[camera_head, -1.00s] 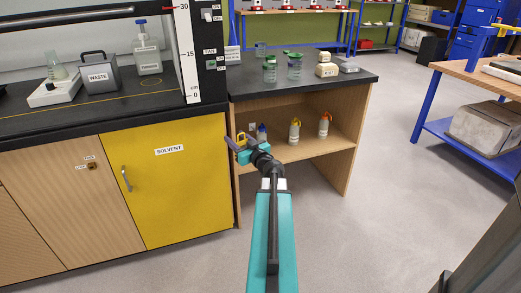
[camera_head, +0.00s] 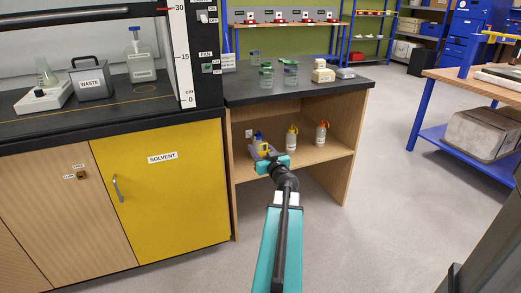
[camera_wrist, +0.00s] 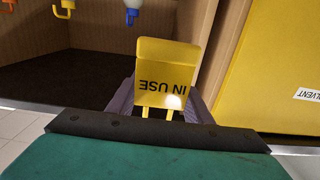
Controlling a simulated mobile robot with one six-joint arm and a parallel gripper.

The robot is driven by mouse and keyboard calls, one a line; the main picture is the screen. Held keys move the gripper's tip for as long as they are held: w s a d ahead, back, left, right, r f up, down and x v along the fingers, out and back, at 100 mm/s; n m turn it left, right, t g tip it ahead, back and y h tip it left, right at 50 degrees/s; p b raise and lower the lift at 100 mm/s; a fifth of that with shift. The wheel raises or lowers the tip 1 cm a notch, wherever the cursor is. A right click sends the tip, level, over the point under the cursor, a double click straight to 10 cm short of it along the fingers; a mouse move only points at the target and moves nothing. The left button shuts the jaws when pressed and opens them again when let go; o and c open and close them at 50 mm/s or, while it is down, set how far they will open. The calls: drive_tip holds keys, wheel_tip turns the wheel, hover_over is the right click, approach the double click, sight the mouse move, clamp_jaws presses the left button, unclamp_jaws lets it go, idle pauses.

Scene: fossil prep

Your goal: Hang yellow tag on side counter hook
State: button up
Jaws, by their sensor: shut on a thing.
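The yellow tag (camera_head: 263,148) is in my gripper (camera_head: 262,153), in front of the open shelf under the side counter (camera_head: 300,83). In the wrist view the tag (camera_wrist: 165,75) stands between the two grey fingers, its "IN USE" lettering upside down. My gripper is shut on it. A small pale plate (camera_head: 249,133) shows inside the shelf opening at the left; I cannot tell whether it carries the hook. No hook can be clearly made out in either view.
On the shelf stand a blue-capped bottle (camera_head: 258,135), partly hidden by my gripper, a yellow-capped bottle (camera_head: 291,139) and an orange-capped bottle (camera_head: 322,134). The yellow solvent cabinet (camera_head: 165,195) is left of the shelf. Green-lidded jars (camera_head: 266,76) stand on the counter.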

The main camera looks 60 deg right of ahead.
drive_tip(key=shift+r+p, duration=0.15)
drive_tip(key=shift+p, duration=0.5)
drive_tip(key=shift+f+p+x, duration=0.2)
drive_tip(key=shift+p+x, duration=0.25)
drive_tip(key=shift+x, duration=0.65)
drive_tip(key=shift+f+p+x, duration=0.2)
drive_tip(key=shift+p+x, duration=0.25)
drive_tip(key=shift+x, duration=0.7)
drive_tip(key=shift+f+p+x, duration=0.2)
drive_tip(key=shift+p+x, duration=0.25)
drive_tip(key=shift+x, duration=0.65)
drive_tip(key=shift+p, duration=1.15)
drive_tip(key=shift+p+x, duration=0.45)
drive_tip(key=shift+x, duration=0.75)
drive_tip(key=shift+w+d+f, duration=0.5)
drive_tip(key=shift+w+f, duration=0.1)
drive_tip(key=shift+w, duration=0.05)
drive_tip(key=shift+w+d+p, duration=0.4)
drive_tip(key=shift+w, duration=0.15)
drive_tip(key=o, duration=1.6)
